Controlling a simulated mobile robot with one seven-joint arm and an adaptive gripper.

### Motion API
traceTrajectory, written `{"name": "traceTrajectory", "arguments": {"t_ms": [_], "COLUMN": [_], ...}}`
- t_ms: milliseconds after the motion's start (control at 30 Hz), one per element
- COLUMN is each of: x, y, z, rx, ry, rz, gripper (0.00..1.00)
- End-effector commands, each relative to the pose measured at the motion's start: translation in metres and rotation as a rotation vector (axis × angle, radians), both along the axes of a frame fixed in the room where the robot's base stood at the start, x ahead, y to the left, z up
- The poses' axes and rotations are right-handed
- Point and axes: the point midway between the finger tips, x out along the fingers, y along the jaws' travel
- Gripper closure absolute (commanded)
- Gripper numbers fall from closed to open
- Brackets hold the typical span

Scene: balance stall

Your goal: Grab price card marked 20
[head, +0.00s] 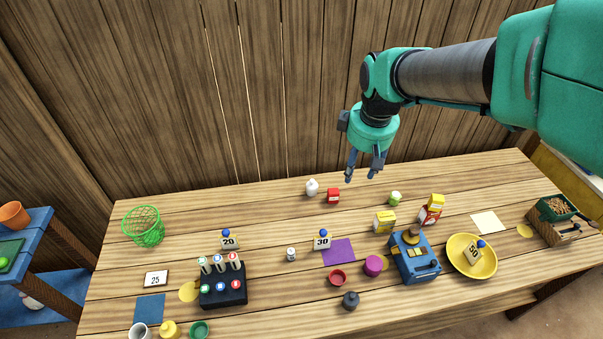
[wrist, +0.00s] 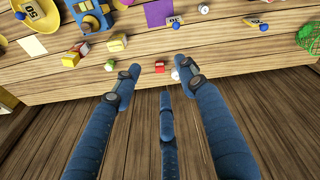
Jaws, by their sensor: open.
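The price card marked 20 (head: 230,243) stands on the wooden table left of centre, with a blue knob at its top. It sits just behind the black rack. In the wrist view a small card with a blue knob (wrist: 256,21), likely the same one, is at the upper right. My gripper (head: 360,178) hangs above the back of the table, right of and well away from that card. Its fingers are spread and empty, also in the wrist view (wrist: 157,80).
Other cards are marked 30 (head: 322,241), 25 (head: 156,278) and 50 (head: 473,254), the last in a yellow bowl (head: 482,270). The black rack (head: 223,293) holds several capped tubes. A green basket (head: 143,228) stands at the left. A plank wall (head: 200,90) rises behind the table.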

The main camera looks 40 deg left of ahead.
Motion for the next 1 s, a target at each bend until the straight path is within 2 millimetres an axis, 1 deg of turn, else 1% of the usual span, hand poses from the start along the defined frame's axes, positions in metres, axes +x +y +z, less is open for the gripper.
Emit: {"name": "traceTrajectory", "arguments": {"t_ms": [33, 100, 267, 300, 467, 600, 667, 800, 867, 900, 1000], "x": [-0.002, -0.005, -0.016, -0.020, -0.040, -0.063, -0.073, -0.103, -0.117, -0.127, -0.150], "y": [0.020, 0.044, 0.100, 0.114, 0.168, 0.212, 0.231, 0.272, 0.289, 0.300, 0.324], "z": [-0.008, -0.019, -0.046, -0.054, -0.085, -0.115, -0.128, -0.162, -0.178, -0.187, -0.211], "rx": [-0.010, -0.022, -0.049, -0.056, -0.082, -0.105, -0.115, -0.138, -0.148, -0.154, -0.169], "ry": [0.007, 0.012, 0.025, 0.027, 0.039, 0.049, 0.052, 0.061, 0.066, 0.067, 0.072], "rz": [0.041, 0.097, 0.223, 0.256, 0.383, 0.494, 0.542, 0.653, 0.701, 0.734, 0.808], "gripper": [0.58, 0.58, 0.58, 0.58, 0.58, 0.58, 0.58, 0.58, 0.58, 0.58, 0.58]}}
